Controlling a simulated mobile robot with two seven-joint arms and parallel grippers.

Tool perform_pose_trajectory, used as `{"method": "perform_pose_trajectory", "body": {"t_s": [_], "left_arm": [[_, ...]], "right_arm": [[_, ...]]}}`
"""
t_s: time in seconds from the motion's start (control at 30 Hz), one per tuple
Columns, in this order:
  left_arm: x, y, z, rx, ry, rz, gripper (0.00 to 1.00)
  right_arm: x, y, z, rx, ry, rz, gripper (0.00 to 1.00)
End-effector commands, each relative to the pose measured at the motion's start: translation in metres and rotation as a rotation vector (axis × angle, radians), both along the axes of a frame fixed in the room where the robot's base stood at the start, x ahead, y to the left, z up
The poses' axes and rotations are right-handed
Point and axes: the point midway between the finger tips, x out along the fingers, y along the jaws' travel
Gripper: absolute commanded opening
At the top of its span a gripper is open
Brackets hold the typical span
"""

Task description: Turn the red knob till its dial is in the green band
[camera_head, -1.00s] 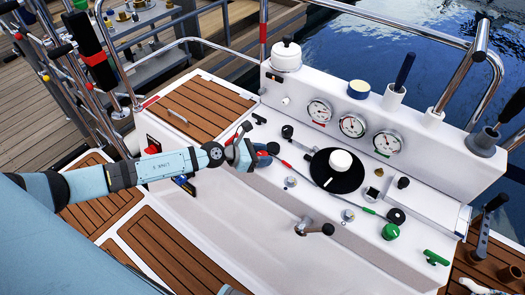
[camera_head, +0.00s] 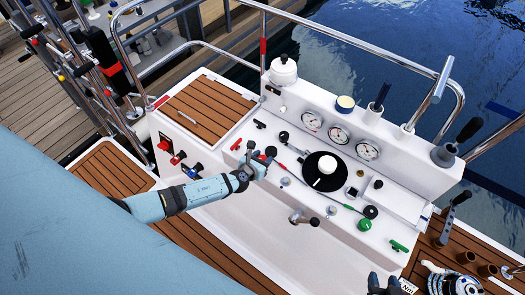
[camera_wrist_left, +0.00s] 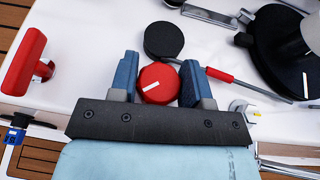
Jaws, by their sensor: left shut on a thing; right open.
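The red knob (camera_wrist_left: 157,83) sits between the two blue fingers of my left gripper (camera_wrist_left: 160,72) in the left wrist view. Its white mark lies nearly level, slightly tilted up to the right. My left gripper (camera_head: 263,160) is shut on the knob at the left part of the white console, and mostly hides it in the head view. Three round gauges stand on the raised panel: left (camera_head: 312,120), middle (camera_head: 339,133) and right (camera_head: 367,149). Their needles and bands are too small to read. My right gripper (camera_head: 384,280) is open and empty at the bottom edge.
A black knob (camera_wrist_left: 164,40) stands just beyond the red one. A red handle (camera_wrist_left: 24,62) is to the left. A black disc with a white knob (camera_head: 326,168), a lever (camera_head: 303,217) and a green knob (camera_head: 364,225) lie to the right. Steel rails border the console.

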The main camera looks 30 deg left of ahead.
Motion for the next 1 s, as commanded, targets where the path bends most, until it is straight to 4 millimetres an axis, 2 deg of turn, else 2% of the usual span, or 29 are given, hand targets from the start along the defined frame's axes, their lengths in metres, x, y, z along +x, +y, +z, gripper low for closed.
{"method": "perform_pose_trajectory", "body": {"t_s": [0.03,0.2,0.6,1.0], "left_arm": [[0.0016,-0.0013,0.0060,-0.004,-0.002,0.047,0.20],[0.0020,-0.0011,0.0036,-0.004,-0.003,0.210,0.20],[0.0020,0.0004,0.0005,-0.002,-0.003,0.546,0.20],[0.0020,0.0020,0.0014,0.001,-0.004,0.721,0.20]], "right_arm": [[0.0001,-0.0010,0.0091,-0.001,-0.001,-0.003,0.43],[0.0002,-0.0034,0.0145,-0.005,-0.002,-0.006,0.43],[-0.0018,-0.0033,0.0095,-0.005,0.004,-0.008,0.43],[-0.0015,-0.0017,0.0068,-0.001,0.003,-0.006,0.43]]}}
